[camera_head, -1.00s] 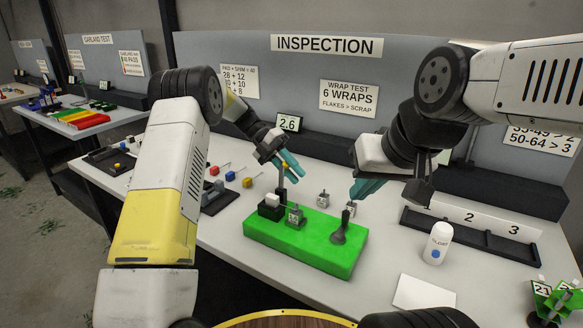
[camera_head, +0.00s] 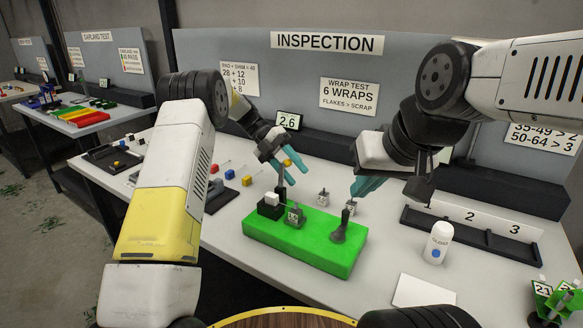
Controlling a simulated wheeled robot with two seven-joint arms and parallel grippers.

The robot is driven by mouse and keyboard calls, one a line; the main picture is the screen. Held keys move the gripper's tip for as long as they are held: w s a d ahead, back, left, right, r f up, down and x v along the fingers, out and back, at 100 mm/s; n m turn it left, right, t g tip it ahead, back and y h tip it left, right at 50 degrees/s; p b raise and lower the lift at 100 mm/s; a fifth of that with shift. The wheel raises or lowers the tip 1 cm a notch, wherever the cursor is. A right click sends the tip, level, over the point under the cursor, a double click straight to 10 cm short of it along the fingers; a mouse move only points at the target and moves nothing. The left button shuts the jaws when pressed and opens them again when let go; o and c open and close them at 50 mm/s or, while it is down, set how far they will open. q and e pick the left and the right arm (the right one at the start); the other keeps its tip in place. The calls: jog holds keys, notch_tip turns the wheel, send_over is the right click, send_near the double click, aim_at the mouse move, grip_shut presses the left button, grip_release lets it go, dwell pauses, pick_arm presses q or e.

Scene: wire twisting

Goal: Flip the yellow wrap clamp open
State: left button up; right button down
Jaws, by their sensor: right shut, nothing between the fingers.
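A bright green block (camera_head: 302,252) on the white table bears the wrapping fixture. A thin dark post (camera_head: 281,196) stands at its back left, beside a black block with a white cube (camera_head: 272,198). A grey numbered piece (camera_head: 294,215) and a dark upright lever-like part (camera_head: 341,230) stand on it.
Two small metal cubes (camera_head: 322,198) stand behind the green block. A yellow cube (camera_head: 246,181) lies left of it. A white bottle (camera_head: 438,243), a black numbered tray (camera_head: 466,240) and a white sheet (camera_head: 423,291) are at the right.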

pick_arm(q)
jog(key=v, duration=0.7)
jog(key=shift+w+a+r, duration=0.2)
jog(key=shift+w+r, duration=0.05)
dwell(0.4)
